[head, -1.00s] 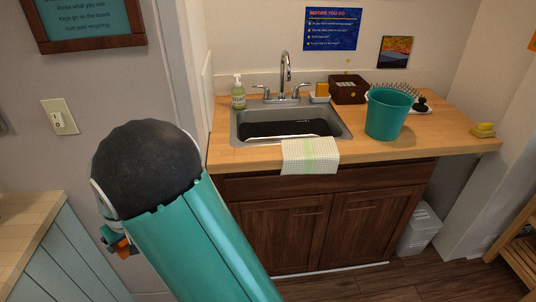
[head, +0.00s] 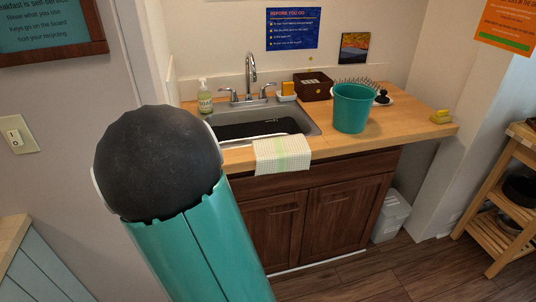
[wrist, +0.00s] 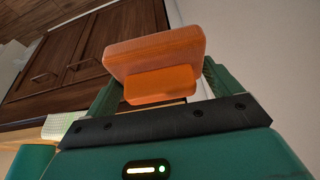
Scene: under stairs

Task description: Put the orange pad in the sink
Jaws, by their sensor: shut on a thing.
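The orange pad (wrist: 155,50) is a thick block with rounded edges, shown large in the wrist view. My gripper (wrist: 160,82) has its green fingers on both sides of the pad's narrower lower part and is shut on it. In the head view my own arm hides the gripper and pad. The steel sink (head: 310,124) is set in the wooden counter beyond my arm, with a dark area inside its basin.
A teal bucket (head: 351,108) stands right of the sink. A soap bottle (head: 204,98), the faucet (head: 251,72) and a brown box (head: 314,87) are behind it. A checked towel (head: 282,154) hangs over the front edge. Yellow sponges (head: 441,116) lie at the right end.

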